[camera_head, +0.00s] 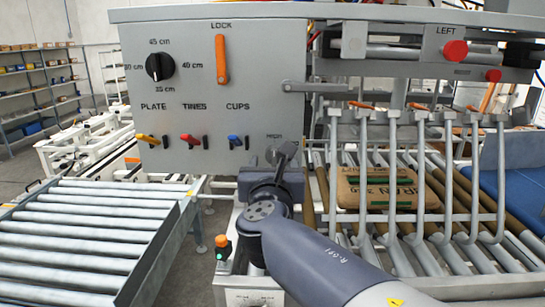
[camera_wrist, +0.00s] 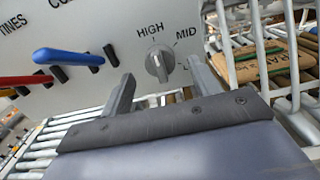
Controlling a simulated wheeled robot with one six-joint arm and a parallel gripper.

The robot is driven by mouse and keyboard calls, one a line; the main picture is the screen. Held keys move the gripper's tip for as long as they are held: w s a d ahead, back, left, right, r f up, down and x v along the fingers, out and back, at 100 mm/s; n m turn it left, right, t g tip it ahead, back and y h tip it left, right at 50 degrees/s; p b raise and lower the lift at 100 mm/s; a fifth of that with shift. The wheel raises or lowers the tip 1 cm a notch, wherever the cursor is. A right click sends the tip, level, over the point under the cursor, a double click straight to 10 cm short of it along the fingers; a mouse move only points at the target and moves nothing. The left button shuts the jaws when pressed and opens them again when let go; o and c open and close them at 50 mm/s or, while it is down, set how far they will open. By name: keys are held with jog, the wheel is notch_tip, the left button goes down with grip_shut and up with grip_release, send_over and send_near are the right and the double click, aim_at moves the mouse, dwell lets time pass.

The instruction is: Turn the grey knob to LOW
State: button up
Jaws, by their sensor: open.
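The grey knob (camera_wrist: 158,65) sits on the light grey panel, with HIGH above it, MID to its upper right and a partly hidden label starting with L at its right. Its pale mark points up, nearest HIGH, though the exact angle is hard to tell. My gripper (camera_wrist: 160,74) is open and empty in the wrist view, one finger to each side of the knob and apparently short of it. In the head view my gripper (camera_head: 286,157) is in front of the panel's lower right corner and mostly hides the knob.
The panel (camera_head: 200,75) also carries a black dial (camera_head: 160,67), an orange LOCK handle (camera_head: 221,60) and yellow, red and blue levers; the blue lever (camera_wrist: 68,57) is close left of my gripper. Metal bars (camera_head: 390,170) and a cardboard box (camera_head: 375,190) are at the right.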

jog(key=shift+w, duration=1.15)
jog(key=shift+c, duration=0.2)
jog(key=c, duration=0.9)
